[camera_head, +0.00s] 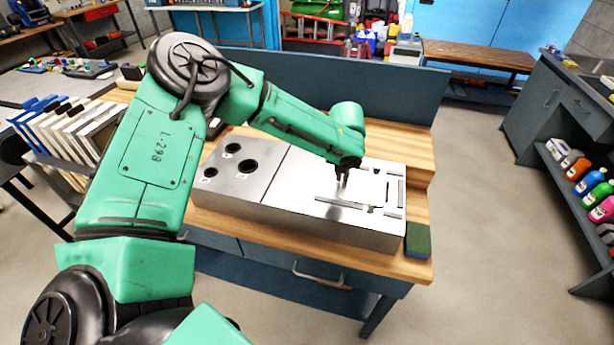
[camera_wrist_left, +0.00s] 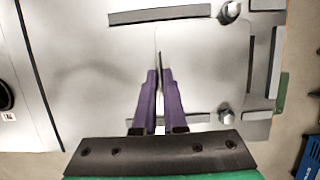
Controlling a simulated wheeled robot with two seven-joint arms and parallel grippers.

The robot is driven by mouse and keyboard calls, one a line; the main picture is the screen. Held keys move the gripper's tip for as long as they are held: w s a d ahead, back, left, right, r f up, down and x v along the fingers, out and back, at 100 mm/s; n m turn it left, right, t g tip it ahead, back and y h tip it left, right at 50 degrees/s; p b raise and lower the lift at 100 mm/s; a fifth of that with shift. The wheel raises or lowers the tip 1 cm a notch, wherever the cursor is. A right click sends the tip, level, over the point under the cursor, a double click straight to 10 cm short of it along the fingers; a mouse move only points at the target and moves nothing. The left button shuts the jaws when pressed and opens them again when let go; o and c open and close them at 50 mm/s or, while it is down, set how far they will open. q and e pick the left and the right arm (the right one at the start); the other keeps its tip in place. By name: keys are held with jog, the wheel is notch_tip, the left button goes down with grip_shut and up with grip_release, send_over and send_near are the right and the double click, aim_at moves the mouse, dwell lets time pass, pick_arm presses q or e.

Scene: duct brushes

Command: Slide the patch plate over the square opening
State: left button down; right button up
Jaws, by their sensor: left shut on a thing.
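The patch plate (camera_wrist_left: 205,60) is a thin pale metal sheet with rounded corners. It lies flat on top of the brushed metal duct (camera_head: 325,232), between two straight rails (camera_wrist_left: 160,14). It also shows in the head view (camera_head: 365,190). My left gripper (camera_head: 341,178) points down at the plate's left part. In the left wrist view its purple fingers (camera_wrist_left: 160,75) are shut on a thin upright fin at the plate's left edge. A narrow dark strip (camera_wrist_left: 250,62) shows at the plate's right edge. The square opening cannot be made out clearly. My right gripper is not in view.
Three round holes (camera_head: 248,166) are in the duct's left part. Two round knobs (camera_wrist_left: 226,116) stand at the plate's right side, near an end bar (camera_wrist_left: 275,60). A green-topped block (camera_head: 418,240) lies on the wooden bench (camera_head: 415,268), right of the duct.

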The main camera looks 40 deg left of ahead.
aim_at(353, 183)
pick_arm(q)
jog(key=shift+w+d, duration=0.15)
jog(key=shift+d, duration=0.35)
jog(key=shift+w+d, duration=0.3)
jog(key=shift+d, duration=0.45)
jog(key=shift+w+d+b, duration=0.1)
jog(key=shift+d+b, duration=0.15)
jog(key=shift+b, duration=0.05)
jog(key=c, duration=1.1)
grip_release()
notch_tip(353, 183, up, 8)
jog(key=p, duration=0.7)
